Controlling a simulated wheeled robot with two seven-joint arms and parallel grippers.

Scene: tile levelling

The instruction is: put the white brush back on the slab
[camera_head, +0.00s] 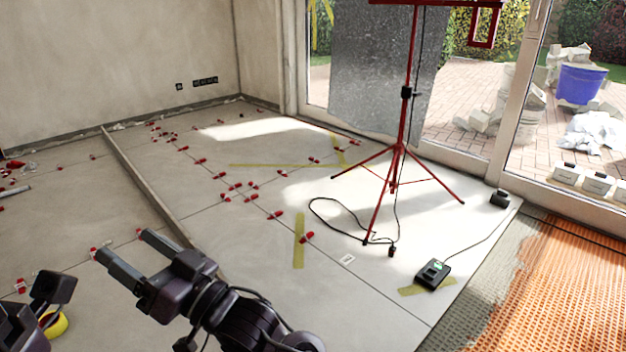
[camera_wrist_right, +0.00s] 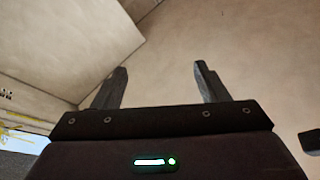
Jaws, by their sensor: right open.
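I cannot make out a white brush in either view. Large pale grey slabs (camera_head: 330,290) cover the floor, and I cannot tell which one the task means. My right gripper (camera_head: 122,244) is open and empty above the slabs at the lower left. In the right wrist view its two fingers (camera_wrist_right: 162,68) stand apart with only bare wall behind them. Dark parts of my left arm show at the lower left corner of the head view; whether its jaws are open is unclear.
Red levelling clips (camera_head: 250,197) dot the joints. A long straight bar (camera_head: 140,180) lies across the slabs. A red tripod (camera_head: 398,150), its cable and a black device (camera_head: 432,274) stand right. A yellow round thing (camera_head: 55,325) is partly hidden. Orange matting (camera_head: 570,290) borders the slabs.

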